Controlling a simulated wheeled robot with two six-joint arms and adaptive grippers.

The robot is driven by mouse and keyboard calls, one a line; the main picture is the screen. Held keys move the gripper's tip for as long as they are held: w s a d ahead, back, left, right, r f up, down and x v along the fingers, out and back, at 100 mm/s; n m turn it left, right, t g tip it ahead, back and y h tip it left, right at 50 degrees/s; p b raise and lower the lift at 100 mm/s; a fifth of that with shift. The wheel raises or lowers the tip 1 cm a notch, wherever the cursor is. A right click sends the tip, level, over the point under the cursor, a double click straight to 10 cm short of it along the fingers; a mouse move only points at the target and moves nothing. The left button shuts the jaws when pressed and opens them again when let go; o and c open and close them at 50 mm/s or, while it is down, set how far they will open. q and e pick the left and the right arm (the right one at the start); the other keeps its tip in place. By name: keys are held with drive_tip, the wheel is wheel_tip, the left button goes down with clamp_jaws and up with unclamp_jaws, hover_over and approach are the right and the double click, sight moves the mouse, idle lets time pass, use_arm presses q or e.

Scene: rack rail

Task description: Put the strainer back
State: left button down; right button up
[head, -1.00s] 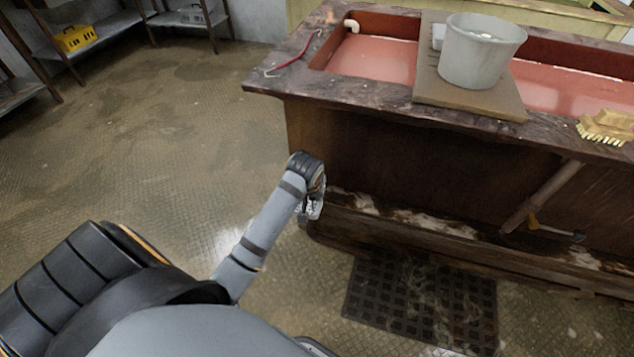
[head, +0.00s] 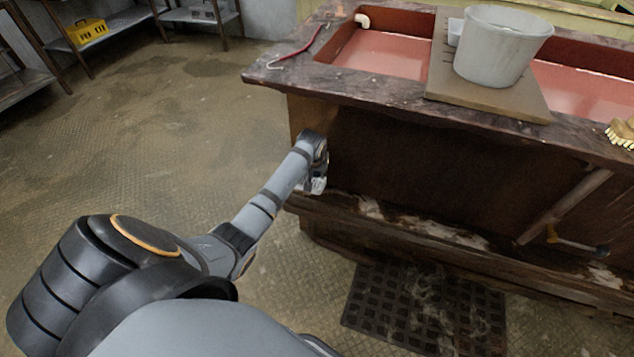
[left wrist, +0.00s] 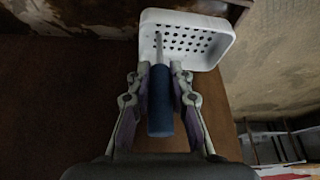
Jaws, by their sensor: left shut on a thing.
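The strainer (left wrist: 182,42) is a white shallow basket with round holes and a blue handle (left wrist: 160,110), seen in the left wrist view. My left gripper (left wrist: 159,84) is shut on the handle, with one finger on each side. The basket sticks out beyond the fingertips. In the head view my left gripper (head: 317,184) is low in front of the sink cabinet's left end, below the countertop. The strainer is too small or hidden to make out clearly there. My right gripper is not in view.
The sink counter (head: 375,96) has a red basin (head: 385,58), a board (head: 480,95) bearing a grey bucket (head: 495,52), a red hooked tool (head: 300,48) and a brush (head: 622,134). A black mat (head: 420,315) lies on the floor. Open floor is at left.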

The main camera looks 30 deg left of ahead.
sight(316, 176)
use_arm(q)
drive_tip(key=shift+w+a+f, duration=0.15)
drive_tip(key=shift+w+f, duration=0.1)
drive_tip(key=shift+f, duration=0.05)
wheel_tip(316, 176, down, 3)
drive_tip(key=shift+w+a+f+b, duration=0.15)
drive_tip(key=shift+b, duration=0.55)
drive_tip(key=shift+f, duration=0.2)
drive_tip(key=shift+r, duration=0.1)
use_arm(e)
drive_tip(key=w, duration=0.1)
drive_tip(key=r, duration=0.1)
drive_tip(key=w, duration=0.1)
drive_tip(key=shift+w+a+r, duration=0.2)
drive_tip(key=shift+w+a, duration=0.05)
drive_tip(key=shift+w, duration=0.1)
use_arm(q)
drive_tip(key=c, duration=1.2)
unclamp_jaws()
